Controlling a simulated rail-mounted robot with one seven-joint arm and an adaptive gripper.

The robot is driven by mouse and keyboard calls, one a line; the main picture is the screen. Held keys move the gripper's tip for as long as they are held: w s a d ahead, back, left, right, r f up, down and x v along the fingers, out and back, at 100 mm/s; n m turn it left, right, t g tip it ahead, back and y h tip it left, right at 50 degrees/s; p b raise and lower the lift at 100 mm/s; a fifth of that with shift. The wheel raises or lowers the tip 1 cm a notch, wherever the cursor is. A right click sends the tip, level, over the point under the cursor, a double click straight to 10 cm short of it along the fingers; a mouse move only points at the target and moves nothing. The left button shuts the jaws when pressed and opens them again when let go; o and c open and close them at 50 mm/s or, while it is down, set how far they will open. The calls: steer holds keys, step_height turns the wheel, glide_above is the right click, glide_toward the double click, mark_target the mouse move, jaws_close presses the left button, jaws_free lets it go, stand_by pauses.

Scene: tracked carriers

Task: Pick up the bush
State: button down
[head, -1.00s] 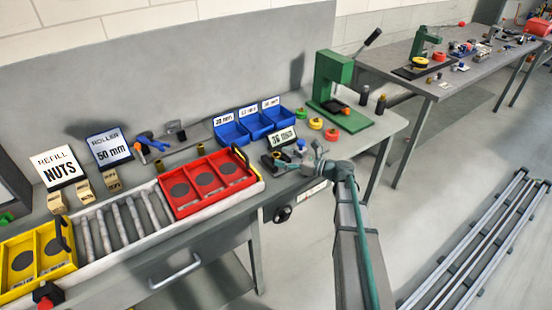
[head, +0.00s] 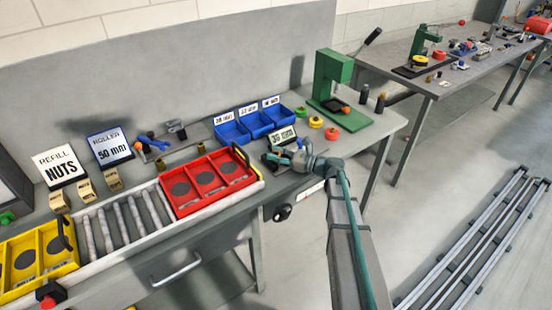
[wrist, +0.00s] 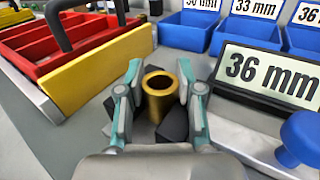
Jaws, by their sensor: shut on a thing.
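A hollow brass-coloured bush (wrist: 160,90) stands upright between my fingers in the wrist view. Its open top faces the camera. My gripper (wrist: 160,98) is shut on it, with one teal-and-grey finger at each side. Dark angled blocks sit around the bush's lower part, and its base is hidden. In the head view my gripper (head: 278,158) is low at the bench's front edge, beside the 36 mm sign (head: 282,138). I cannot make out the held bush there.
A red divided tray (head: 208,182) with a yellow end panel stands close on the left. Blue bins (head: 255,125) stand behind. A blue knob (wrist: 300,138) is close on the right. A green press (head: 335,85) stands further right.

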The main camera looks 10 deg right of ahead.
steer(key=shift+r, duration=0.1)
step_height(320, 180, up, 9)
steer(key=shift+f+b, duration=0.1)
steer(key=shift+b, duration=0.95)
steer(key=s+f, duration=0.4)
steer(key=s, duration=0.5)
steer(key=s+f, duration=0.4)
steer(key=s, duration=0.5)
step_height(320, 180, up, 9)
glide_above(276, 154)
steer(key=shift+s+a, duration=0.15)
steer(key=shift+s, duration=0.1)
steer(key=shift+w, duration=0.3)
steer(key=shift+f+p, duration=1.2)
steer(key=shift+f, duration=3.6)
